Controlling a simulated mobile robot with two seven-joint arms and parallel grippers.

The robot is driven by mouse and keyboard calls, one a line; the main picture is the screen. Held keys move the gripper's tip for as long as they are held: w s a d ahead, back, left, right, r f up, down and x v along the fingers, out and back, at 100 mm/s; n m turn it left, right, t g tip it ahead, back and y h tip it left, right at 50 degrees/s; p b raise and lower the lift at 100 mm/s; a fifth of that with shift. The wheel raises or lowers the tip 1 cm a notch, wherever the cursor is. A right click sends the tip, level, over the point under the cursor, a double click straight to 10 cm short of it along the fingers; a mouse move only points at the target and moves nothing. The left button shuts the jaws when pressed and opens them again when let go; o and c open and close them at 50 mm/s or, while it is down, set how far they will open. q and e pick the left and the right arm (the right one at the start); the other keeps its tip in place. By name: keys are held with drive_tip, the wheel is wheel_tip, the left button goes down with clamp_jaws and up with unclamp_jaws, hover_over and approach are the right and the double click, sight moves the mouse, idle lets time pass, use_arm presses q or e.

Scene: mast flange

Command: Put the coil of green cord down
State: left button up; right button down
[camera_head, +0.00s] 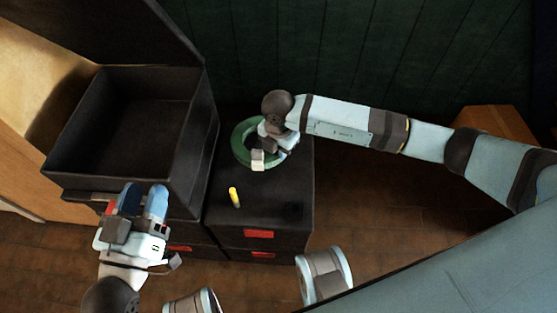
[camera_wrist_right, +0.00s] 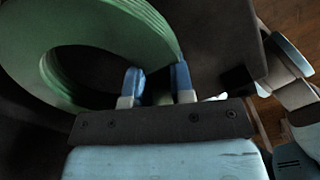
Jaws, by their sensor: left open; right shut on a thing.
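The coil of green cord (camera_head: 239,148) is a thick ring over the far part of the dark cabinet top (camera_head: 285,205). My right gripper (camera_head: 272,152) is shut on the coil's right side and hides part of it. In the right wrist view the coil (camera_wrist_right: 110,30) fills the upper left, and its rim runs between the fingers of the right gripper (camera_wrist_right: 156,82). I cannot tell whether the coil touches the cabinet top or hangs just above it. My left gripper (camera_head: 142,200) is open and empty, in front of the open black box.
A yellow stick-like thing (camera_head: 234,197) stands or lies on the cabinet top, nearer than the coil. The open black box (camera_head: 62,178) with a raised lid is at the left. Red labels (camera_head: 258,233) mark the cabinet front. The cabinet top's front right is clear.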

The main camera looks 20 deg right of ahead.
sight(279, 164)
wheel_tip(279, 164, down, 5)
drive_tip(key=shift+r+b, duration=0.15)
drive_tip(key=shift+b, duration=0.55)
use_arm(q)
drive_tip(key=shift+s+d+r+t+h, duration=0.1)
drive_tip(key=shift+d+r+t+h, duration=0.15)
drive_tip(key=shift+r, duration=0.3)
drive_tip(key=shift+s+d+r+t+h, duration=0.15)
drive_tip(key=shift+r+t, duration=0.2)
drive_tip(key=shift+r, duration=0.2)
drive_tip(key=shift+f, duration=0.1)
use_arm(e)
drive_tip(key=c, duration=1)
unclamp_jaws()
use_arm(q)
drive_tip(key=shift+a, duration=0.1)
use_arm(e)
wheel_tip(279, 164, up, 3)
drive_tip(key=shift+f+p, duration=0.2)
drive_tip(key=shift+p, duration=0.45)
use_arm(q)
wheel_tip(279, 164, down, 6)
drive_tip(key=a+g+y+p, duration=0.2)
drive_tip(key=g, duration=0.1)
drive_tip(key=shift+a+f+y+p, duration=0.15)
drive_tip(key=shift+f+y+p, duration=0.1)
drive_tip(key=shift+y+p, duration=0.15)
use_arm(e)
wheel_tip(279, 164, up, 9)
drive_tip(key=shift+r, duration=0.2)
